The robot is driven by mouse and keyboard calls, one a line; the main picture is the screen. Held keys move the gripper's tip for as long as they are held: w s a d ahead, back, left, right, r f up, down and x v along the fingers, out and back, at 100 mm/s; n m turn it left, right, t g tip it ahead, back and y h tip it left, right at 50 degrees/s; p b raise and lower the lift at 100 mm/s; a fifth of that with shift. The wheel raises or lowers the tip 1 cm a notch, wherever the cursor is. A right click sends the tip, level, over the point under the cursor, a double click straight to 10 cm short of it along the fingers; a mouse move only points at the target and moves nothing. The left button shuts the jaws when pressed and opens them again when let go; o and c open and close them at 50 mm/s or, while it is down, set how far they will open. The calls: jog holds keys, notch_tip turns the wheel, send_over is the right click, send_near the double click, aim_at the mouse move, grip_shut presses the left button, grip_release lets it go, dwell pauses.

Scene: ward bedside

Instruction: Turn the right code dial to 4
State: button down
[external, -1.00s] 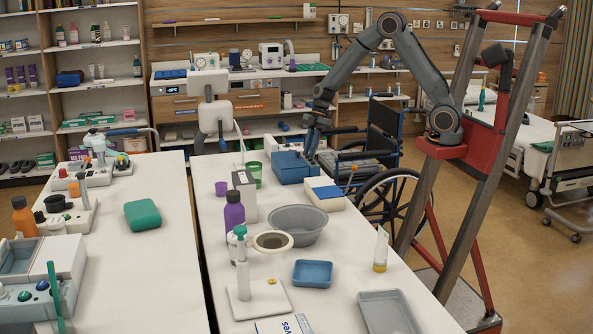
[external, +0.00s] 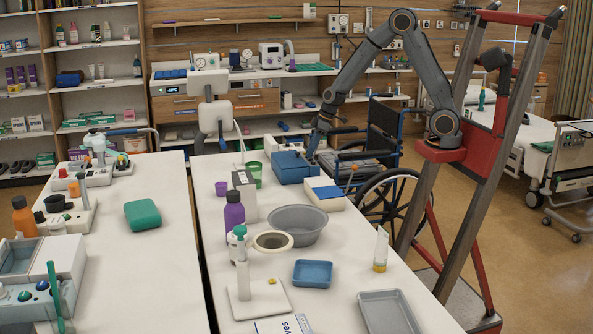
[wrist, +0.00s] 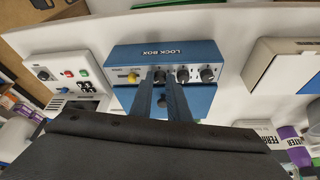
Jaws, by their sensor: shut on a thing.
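The blue lock box (external: 290,167) stands on the white table; its labelled panel shows in the wrist view (wrist: 120,53). My gripper (wrist: 160,74) comes over the box, a finger on each side of the right code dial (wrist: 160,77), a dark knob leftmost of the row of dark knobs there, beside a yellow knob (wrist: 133,78). It is shut on this dial. The middle dial (wrist: 183,76) and the far dial (wrist: 207,73) are free. The fingers hide part of the held dial, and its number cannot be read. In the external view my gripper (external: 312,155) is small at the box.
A white and blue box (external: 325,193) stands close to the lock box. A grey basin (external: 297,225), a purple bottle (external: 234,215) and a green cup (external: 254,172) stand on the same table. A wheelchair (external: 382,150) stands beside it, below my arm.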

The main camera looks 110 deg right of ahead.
jog(key=shift+a+r+m+h+p, duration=0.15)
jog(key=shift+m+p, duration=0.45)
jog(key=shift+p, duration=0.95)
jog(key=shift+d+r+m+h+p, duration=0.1)
jog(key=shift+m+h+p, duration=0.35)
jog(key=shift+p, duration=1.1)
jog(key=m+p, duration=0.1)
jog(key=p, duration=0.5)
jog(key=shift+w+r, duration=0.1)
jog(key=shift+w, duration=0.05)
jog(key=m+p, duration=0.1)
jog(key=p, duration=0.3)
jog(key=shift+w, duration=0.1)
jog(key=shift+f, duration=0.2)
jog(key=c, duration=2)
grip_release()
jog(key=shift+a+f, duration=0.1)
jog(key=b, duration=0.4)
jog(key=shift+f+n, duration=0.15)
jog(key=shift+n, duration=0.1)
jog(key=n+b, duration=0.1)
jog(key=b, duration=0.8)
jog(key=shift+s+n+y, duration=0.2)
jog(key=shift+n+y, duration=0.1)
jog(key=shift+n, duration=0.1)
